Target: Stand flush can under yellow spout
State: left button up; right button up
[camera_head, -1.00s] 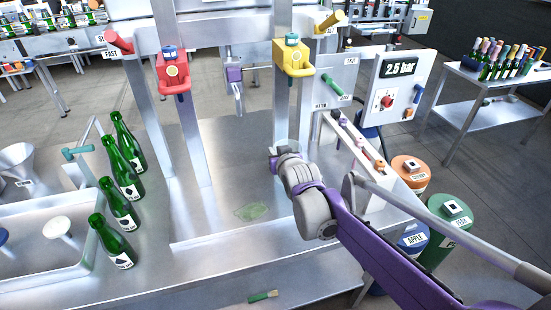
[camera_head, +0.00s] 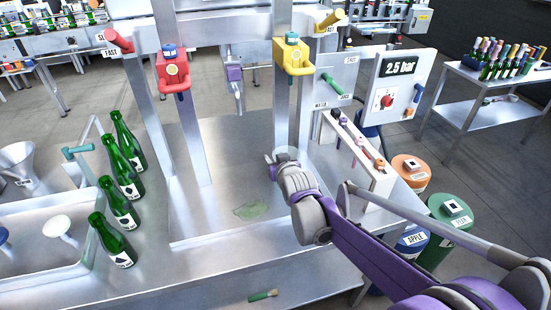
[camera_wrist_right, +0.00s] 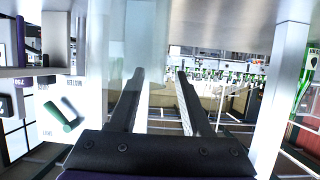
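The yellow spout (camera_head: 292,55) hangs on the upright post at the top centre of the head view. Below it, a small pale round vessel, possibly the flush can (camera_head: 287,153), stands near the foot of the post, partly hidden by my right gripper (camera_head: 270,163). In the right wrist view, my right gripper's two dark fingers (camera_wrist_right: 160,75) are apart. A pale, see-through upright shape (camera_wrist_right: 130,35) fills the space beyond and beside the left finger; I cannot tell whether it is the can. I see nothing clasped between the fingers. My left gripper is out of view.
Several green bottles (camera_head: 112,240) stand at left. A rack (camera_head: 355,145) and a pressure panel (camera_head: 393,90) stand at right. A green puddle (camera_head: 250,211) marks the otherwise clear steel deck.

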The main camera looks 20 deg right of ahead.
jog(key=shift+r, duration=0.1)
jog(key=v, duration=1.2)
jog(key=s+f+g, duration=0.4)
jog(key=s+f, duration=0.3)
jog(key=s, duration=0.5)
jog(key=s+f+g, duration=0.4)
jog(key=s+f, duration=0.4)
jog(key=s, duration=0.5)
jog(key=shift+d, duration=0.45)
